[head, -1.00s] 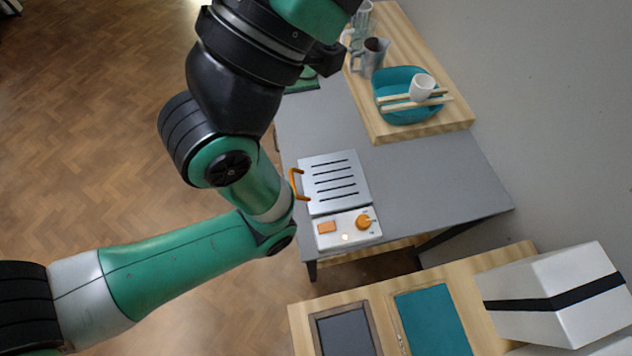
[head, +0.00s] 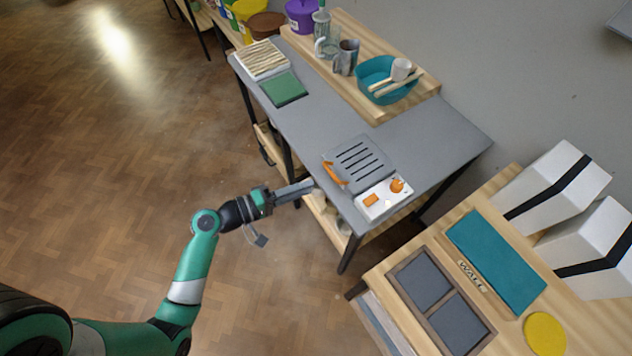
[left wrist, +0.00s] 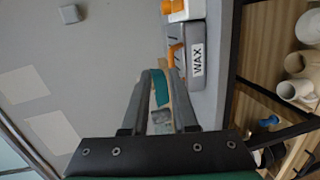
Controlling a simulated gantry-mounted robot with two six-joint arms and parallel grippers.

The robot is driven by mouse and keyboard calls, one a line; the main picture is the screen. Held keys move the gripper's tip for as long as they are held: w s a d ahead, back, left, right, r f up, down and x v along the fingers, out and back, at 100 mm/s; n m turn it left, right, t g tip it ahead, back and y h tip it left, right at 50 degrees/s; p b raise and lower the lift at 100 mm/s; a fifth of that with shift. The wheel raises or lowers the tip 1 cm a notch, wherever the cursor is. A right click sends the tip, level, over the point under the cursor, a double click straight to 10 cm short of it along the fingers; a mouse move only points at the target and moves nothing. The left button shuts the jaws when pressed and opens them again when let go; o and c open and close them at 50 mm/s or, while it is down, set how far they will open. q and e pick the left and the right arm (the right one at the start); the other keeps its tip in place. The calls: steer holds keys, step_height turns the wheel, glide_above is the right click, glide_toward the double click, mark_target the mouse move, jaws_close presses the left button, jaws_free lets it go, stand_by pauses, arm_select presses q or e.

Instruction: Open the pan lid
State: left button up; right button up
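The pan has a flat grey slotted lid (head: 362,162) with an orange handle (head: 335,173) on its left edge. The lid lies flat and shut, beside a white panel (head: 384,198) with an orange knob (head: 397,186). My left gripper (head: 310,186) is left of the table edge, a little short of the handle and not touching it. In the left wrist view its two fingers (left wrist: 159,74) are apart with nothing held between them. The orange handle (left wrist: 172,55) shows just beyond the fingertips, beside a grey pan front (left wrist: 197,78) labelled WAX. My right gripper is out of view.
A wooden board with a teal bowl (head: 372,72), jugs and chopsticks stands behind on the grey table (head: 440,118). A second wooden table with a teal mat (head: 495,262) and white boxes (head: 550,185) is at the right. Shelf mugs (left wrist: 292,90) show below the table.

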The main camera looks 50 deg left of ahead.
mark_target(331, 171)
arm_select(q)
steer(key=shift+n+y, duration=0.8)
steer(key=shift+n, duration=0.1)
steer(key=w+f+b, duration=0.1)
steer(key=w, duration=0.2)
steer(key=w+f+b, duration=0.1)
steer(key=w, duration=0.3)
steer(key=w+f+b, duration=0.1)
steer(key=w, duration=0.2)
steer(key=shift+w+a+f, duration=0.2)
steer(key=shift+a+f, duration=0.2)
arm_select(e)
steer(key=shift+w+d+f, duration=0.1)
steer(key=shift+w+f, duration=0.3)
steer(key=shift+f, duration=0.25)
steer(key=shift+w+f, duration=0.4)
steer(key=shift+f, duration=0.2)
arm_select(q)
jaws_close()
